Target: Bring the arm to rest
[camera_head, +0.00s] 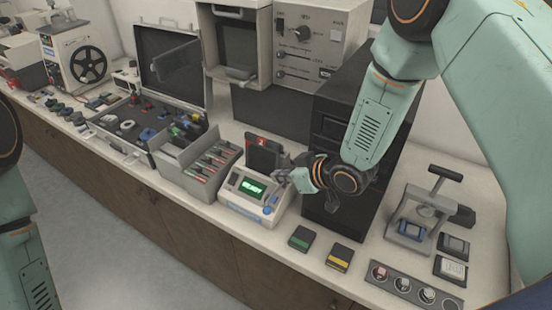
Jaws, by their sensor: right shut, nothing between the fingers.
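My right arm comes in from the upper right. Its gripper (283,178) is shut and empty, just right of a small white device (237,203) with a lit green display and a blue button. I cannot tell whether the gripper touches the device. A dark slab with a red mark (263,155) stands upright at the back of the device. A hand press (409,232) with a T-shaped handle stands on the counter at the right. Only part of my left arm shows at the left edge; its gripper is out of view.
A tall black cabinet (329,225) stands close behind my right gripper. A green-labelled slide (301,238) and a yellow-labelled one (339,257) lie near the counter's front edge. A grey bin (189,182), an open case (128,149) and a strip with round parts (415,290) also stand there.

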